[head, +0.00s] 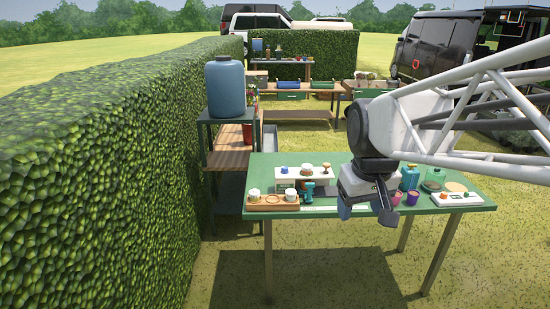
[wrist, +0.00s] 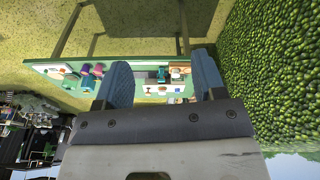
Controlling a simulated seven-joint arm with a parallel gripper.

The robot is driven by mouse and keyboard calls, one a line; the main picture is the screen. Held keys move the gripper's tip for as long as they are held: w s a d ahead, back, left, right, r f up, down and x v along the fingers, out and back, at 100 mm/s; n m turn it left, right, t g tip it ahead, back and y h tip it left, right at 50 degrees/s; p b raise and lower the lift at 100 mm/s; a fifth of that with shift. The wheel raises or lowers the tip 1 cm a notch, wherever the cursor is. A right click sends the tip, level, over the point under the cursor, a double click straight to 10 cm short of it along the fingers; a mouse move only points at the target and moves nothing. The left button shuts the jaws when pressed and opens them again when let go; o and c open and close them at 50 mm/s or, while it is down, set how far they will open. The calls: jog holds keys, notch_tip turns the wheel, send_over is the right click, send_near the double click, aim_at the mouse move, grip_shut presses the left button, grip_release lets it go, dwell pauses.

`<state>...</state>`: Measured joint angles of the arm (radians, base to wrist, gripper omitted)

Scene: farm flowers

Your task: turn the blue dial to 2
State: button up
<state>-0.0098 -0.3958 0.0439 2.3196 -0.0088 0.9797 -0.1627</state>
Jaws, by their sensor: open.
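A small blue knob (head: 284,169), which may be the blue dial, sits at the left of a raised white panel (head: 318,174) on the green table (head: 340,203). Its marks are too small to read. My gripper (head: 367,211) is open and empty, in front of the table's near edge, to the right of the white panel. In the wrist view my gripper (wrist: 161,70) has its two blue-grey fingers spread, with the table beyond them. I cannot pick out the dial there.
A wooden tray with cups (head: 273,201) stands at the table's left, beside a teal tool (head: 309,191). A tall hedge (head: 100,170) runs along the left. The space before the table is clear.

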jog(key=w+a+r+n, duration=0.1)
jog(key=w, duration=0.8)
jog(key=w+a+r+n, duration=0.1)
jog(key=w+r+n, duration=0.1)
jog(key=w, duration=0.7)
jog(key=n+g, duration=0.2)
jog(key=n, duration=0.6)
send_over(285, 170)
jog(key=w, duration=0.1)
notch_tip(285, 170, down, 23)
jog(key=shift+d+r, duration=0.15)
jog(key=shift+r, duration=0.05)
jog(key=shift+w+f+n, duration=0.3)
jog(key=shift+f, duration=0.1)
jog(key=shift+f, duration=3.8)
jog(key=c, duration=0.9)
